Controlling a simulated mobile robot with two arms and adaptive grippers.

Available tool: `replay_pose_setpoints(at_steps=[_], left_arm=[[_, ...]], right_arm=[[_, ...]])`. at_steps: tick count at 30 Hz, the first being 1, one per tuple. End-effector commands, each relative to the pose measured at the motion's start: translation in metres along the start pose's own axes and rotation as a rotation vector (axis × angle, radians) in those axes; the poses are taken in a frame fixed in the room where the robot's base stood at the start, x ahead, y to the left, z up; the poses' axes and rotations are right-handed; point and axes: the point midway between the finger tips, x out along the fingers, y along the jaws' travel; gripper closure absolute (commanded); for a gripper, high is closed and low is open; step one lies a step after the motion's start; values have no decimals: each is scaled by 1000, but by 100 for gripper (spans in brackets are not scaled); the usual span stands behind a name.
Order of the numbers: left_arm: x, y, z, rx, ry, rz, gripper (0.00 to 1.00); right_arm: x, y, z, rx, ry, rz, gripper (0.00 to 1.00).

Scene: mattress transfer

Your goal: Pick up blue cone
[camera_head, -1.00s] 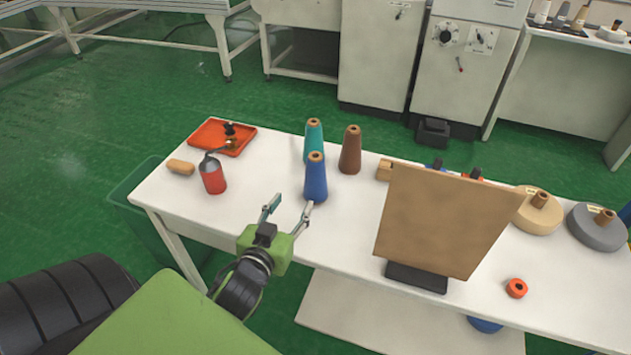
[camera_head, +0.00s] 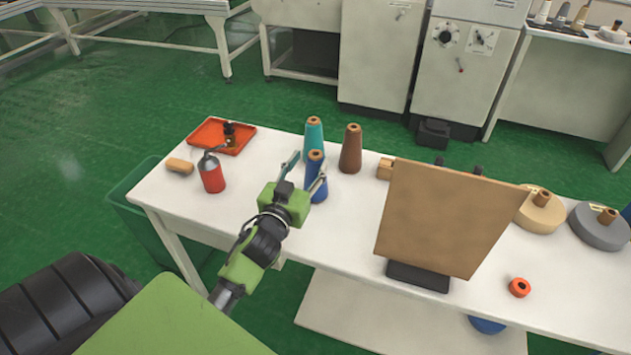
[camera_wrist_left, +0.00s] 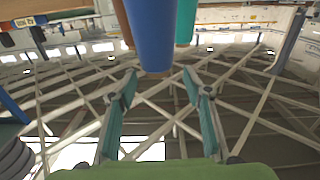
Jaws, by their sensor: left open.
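The blue cone (camera_head: 313,183) stands upright on the white table (camera_head: 265,175), in front of a teal cone (camera_head: 313,131). My left gripper (camera_head: 308,169) is open, and its fingers overlap the blue cone's area in the head view. In the left wrist view the blue cone (camera_wrist_left: 152,35) hangs into the top middle, centred between the spread fingers (camera_wrist_left: 159,85) and apparently beyond their tips. Nothing is held. The blue cone's lower part is partly hidden by the gripper in the head view. My right gripper is not in view.
A brown cone (camera_head: 350,149) stands right of the teal one. A red oil can (camera_head: 212,176) and an orange tray (camera_head: 204,134) are at the left. A tan board (camera_head: 445,220) stands at the right. Beige (camera_head: 540,212) and grey (camera_head: 598,224) spools lie beyond it.

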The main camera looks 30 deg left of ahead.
Motion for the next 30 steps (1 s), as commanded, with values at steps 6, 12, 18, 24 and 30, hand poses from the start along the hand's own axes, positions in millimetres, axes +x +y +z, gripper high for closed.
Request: replay_pose_setpoints(at_steps=[6, 12, 18, 24, 30], left_arm=[[33, 4, 1, 1, 4, 1, 55], [40, 4, 0, 1, 1, 0, 55], [39, 4, 0, 0, 1, 0, 73], [39, 4, -1, 0, 4, 1, 100], [39, 4, -1, 0, 3, 1, 100]], right_arm=[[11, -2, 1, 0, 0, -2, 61], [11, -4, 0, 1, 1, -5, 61], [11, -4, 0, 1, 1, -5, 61], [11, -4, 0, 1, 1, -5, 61], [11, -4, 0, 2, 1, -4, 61]])
